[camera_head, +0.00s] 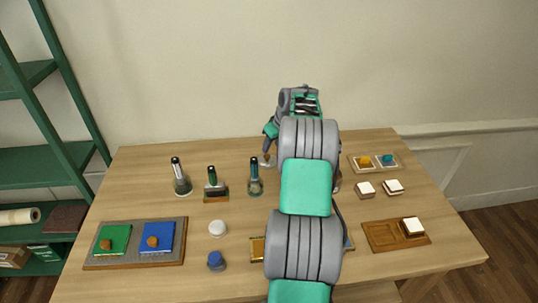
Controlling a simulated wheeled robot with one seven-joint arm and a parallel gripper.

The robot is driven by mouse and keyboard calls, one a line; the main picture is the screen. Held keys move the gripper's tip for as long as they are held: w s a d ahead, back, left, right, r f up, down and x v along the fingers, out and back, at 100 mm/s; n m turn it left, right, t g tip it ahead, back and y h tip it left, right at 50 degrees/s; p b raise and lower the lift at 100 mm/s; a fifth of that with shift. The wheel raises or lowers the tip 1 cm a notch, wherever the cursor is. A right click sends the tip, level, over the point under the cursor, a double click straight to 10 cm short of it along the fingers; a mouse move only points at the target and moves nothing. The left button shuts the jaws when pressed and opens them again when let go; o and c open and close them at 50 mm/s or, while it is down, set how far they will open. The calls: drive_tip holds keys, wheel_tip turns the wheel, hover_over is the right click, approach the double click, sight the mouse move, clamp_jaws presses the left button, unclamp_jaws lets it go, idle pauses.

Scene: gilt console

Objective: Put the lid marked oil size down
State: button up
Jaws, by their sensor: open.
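I cannot read any "oil size" marking, so I cannot tell which lid it is. A green square lid-like plate (113,239) and a blue one (158,238), each with a round wooden knob, lie side by side on a grey board with a wooden edge (134,265) at the front left. A white round piece (217,228) and a blue round piece (216,261) stand near the front middle. My gripper (267,160) is open over the back middle of the table, right of the bottles. My arm hides much of what lies around it.
Several slim dark-topped bottles or brushes (180,178) stand at the back left. A pale tray (375,168) with yellow and blue pieces, white-topped blocks (393,186) and a wooden tray (382,237) are on the right. My arm covers the table's middle. A green shelf (50,160) stands left.

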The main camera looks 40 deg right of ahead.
drive_tip(key=v, duration=0.5)
drive_tip(key=s+a+r, duration=0.1)
drive_tip(key=a+r, duration=0.2)
drive_tip(key=a, duration=0.6)
drive_tip(key=s+a+r, duration=0.2)
drive_tip(key=a+r, duration=0.1)
drive_tip(key=a, duration=0.6)
drive_tip(key=s+a+r, duration=0.1)
drive_tip(key=a+r, duration=0.2)
drive_tip(key=a, duration=0.7)
drive_tip(key=s+a+f, duration=0.4)
drive_tip(key=s+a, duration=0.9)
drive_tip(key=s, duration=0.3)
drive_tip(key=shift+s+a+n+g, duration=0.3)
drive_tip(key=shift+a+n, duration=0.05)
drive_tip(key=shift+n, duration=0.05)
